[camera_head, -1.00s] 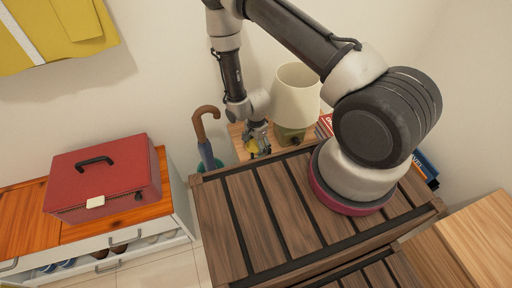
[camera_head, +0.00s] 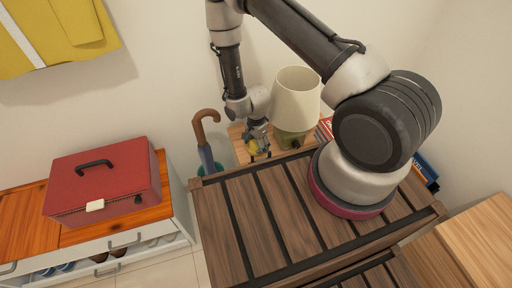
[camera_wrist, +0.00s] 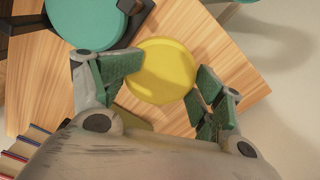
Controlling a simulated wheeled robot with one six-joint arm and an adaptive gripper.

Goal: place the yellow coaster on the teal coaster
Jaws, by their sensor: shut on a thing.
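The yellow coaster (camera_wrist: 163,71) is a round disc between the two green-padded fingers of my gripper (camera_wrist: 168,82) in the wrist view. My gripper is shut on it, with a finger at its left and right edges. In the head view the yellow coaster (camera_head: 253,147) shows small beneath the gripper, over the small wooden table (camera_head: 240,146). A teal disc, the teal coaster (camera_wrist: 86,18), lies at the top left of the wrist view, apart from the yellow coaster. It is cut off by the frame edge. I cannot make it out in the head view.
A dark object (camera_wrist: 134,12) adjoins the teal coaster. A lamp (camera_head: 297,98) stands right of my gripper, with books (camera_head: 325,128) beyond it. An umbrella (camera_head: 206,140) stands left of the small table. A red toolbox (camera_head: 105,180) sits on the left cabinet.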

